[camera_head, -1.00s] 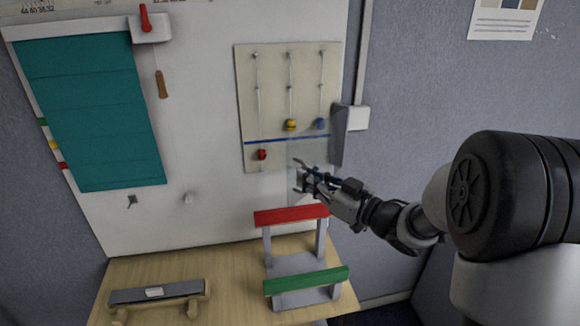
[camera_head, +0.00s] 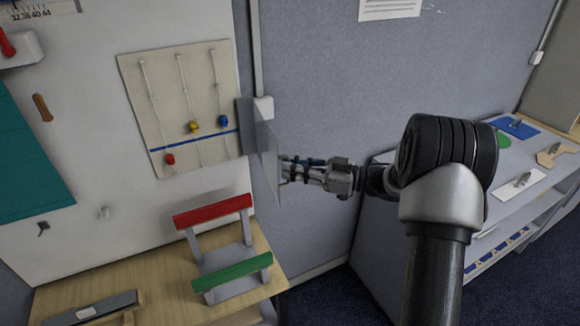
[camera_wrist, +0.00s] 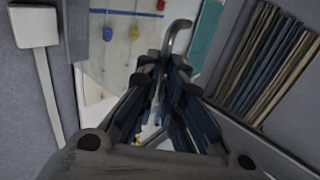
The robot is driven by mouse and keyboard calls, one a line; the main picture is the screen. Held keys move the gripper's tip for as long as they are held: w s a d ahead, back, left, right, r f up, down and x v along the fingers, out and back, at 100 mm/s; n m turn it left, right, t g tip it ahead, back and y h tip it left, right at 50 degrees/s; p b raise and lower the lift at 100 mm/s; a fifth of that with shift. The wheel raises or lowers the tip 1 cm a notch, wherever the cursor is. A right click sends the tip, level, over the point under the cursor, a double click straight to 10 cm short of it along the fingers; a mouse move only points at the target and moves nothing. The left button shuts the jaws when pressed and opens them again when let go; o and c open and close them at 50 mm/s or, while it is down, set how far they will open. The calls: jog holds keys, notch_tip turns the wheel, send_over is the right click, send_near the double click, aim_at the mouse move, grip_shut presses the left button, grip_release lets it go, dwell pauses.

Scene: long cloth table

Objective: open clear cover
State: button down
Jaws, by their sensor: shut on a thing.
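The clear cover (camera_head: 267,150) is a pale see-through panel, seen nearly edge-on in the head view. It stands out from the right edge of the beige slider board (camera_head: 165,85). My gripper (camera_head: 284,170) is at the cover's lower right side, shut on its handle. In the wrist view a grey curved handle (camera_wrist: 178,32) shows at the tips of my gripper (camera_wrist: 163,62); the exact contact is hidden by the fingers. The board's red knob (camera_head: 170,159), yellow knob (camera_head: 193,126) and blue knob (camera_head: 223,120) are uncovered.
A small stand with a red bar (camera_head: 213,211) and a green bar (camera_head: 232,272) is on the wooden table below the board. A grey shelf unit (camera_head: 500,205) with flat shapes stands to the right.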

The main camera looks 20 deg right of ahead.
jog(key=shift+w+d+r, duration=0.25)
jog(key=shift+w+d, duration=0.1)
jog(key=shift+w, duration=0.1)
jog(key=shift+a, duration=0.1)
jog(key=c, duration=2.1)
grip_release()
jog(key=shift+w, duration=0.1)
jog(key=shift+c, duration=0.2)
jog(key=shift+o, duration=0.7)
jog(key=shift+w+a+f, duration=0.2)
jog(key=shift+w, duration=0.05)
jog(key=shift+o, duration=1.4)
jog(key=shift+s+d, duration=0.1)
jog(key=shift+s, duration=0.05)
jog(key=shift+f, duration=0.1)
jog(key=shift+s+d, duration=0.1)
jog(key=v, duration=1.1)
jog(key=shift+s+d, duration=0.2)
jog(key=shift+d, duration=0.15)
